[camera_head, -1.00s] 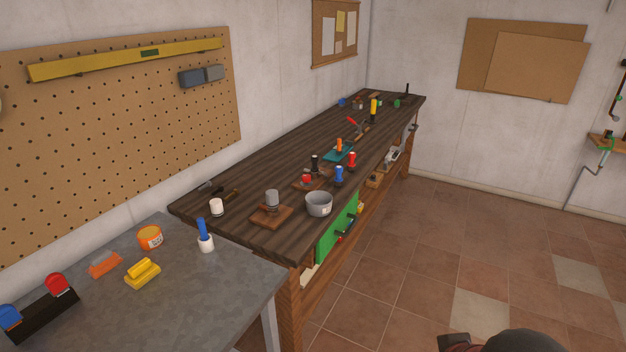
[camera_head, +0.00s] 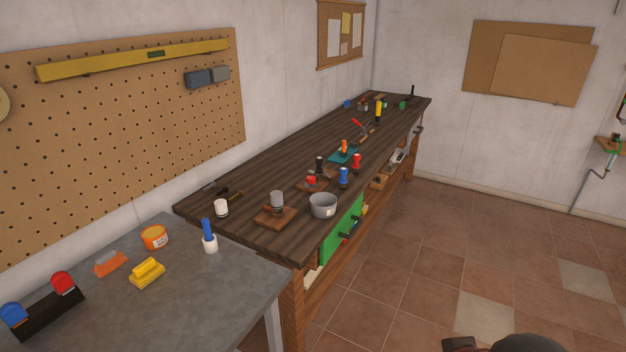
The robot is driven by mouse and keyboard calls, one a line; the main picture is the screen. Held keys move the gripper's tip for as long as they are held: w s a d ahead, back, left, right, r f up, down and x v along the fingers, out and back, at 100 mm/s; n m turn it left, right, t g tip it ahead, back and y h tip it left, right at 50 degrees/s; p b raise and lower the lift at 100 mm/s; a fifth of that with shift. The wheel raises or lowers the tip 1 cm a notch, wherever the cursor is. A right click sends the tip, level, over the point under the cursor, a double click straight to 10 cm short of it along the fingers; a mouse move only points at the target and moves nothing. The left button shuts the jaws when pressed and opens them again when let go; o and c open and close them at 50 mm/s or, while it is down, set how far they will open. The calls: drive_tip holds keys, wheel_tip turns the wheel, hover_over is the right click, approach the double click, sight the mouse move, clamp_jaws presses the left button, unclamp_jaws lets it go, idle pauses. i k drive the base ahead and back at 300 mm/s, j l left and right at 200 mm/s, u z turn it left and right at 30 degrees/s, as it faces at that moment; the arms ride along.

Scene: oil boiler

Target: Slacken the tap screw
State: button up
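No tap screw can be made out for certain. At the right edge, a pipe fitting with a green part (camera_head: 612,150) sits by a small wooden shelf (camera_head: 606,140) on the wall, partly cut off by the frame. It is too small to tell whether it is a tap or has a screw. My gripper's fingers are not in view. A dark rounded part of my own body shows at the bottom right, far from the fitting.
A long dark wooden workbench (camera_head: 250,208) holds screwdrivers, a grey pot (camera_head: 323,205) and small blocks. The tiled floor (camera_head: 450,245) at right is open.

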sight(310, 180)
drive_tip(key=i+l, duration=0.1)
drive_tip(key=i, duration=1.15)
drive_tip(key=i+l, duration=0.15)
drive_tip(key=i, duration=1.15)
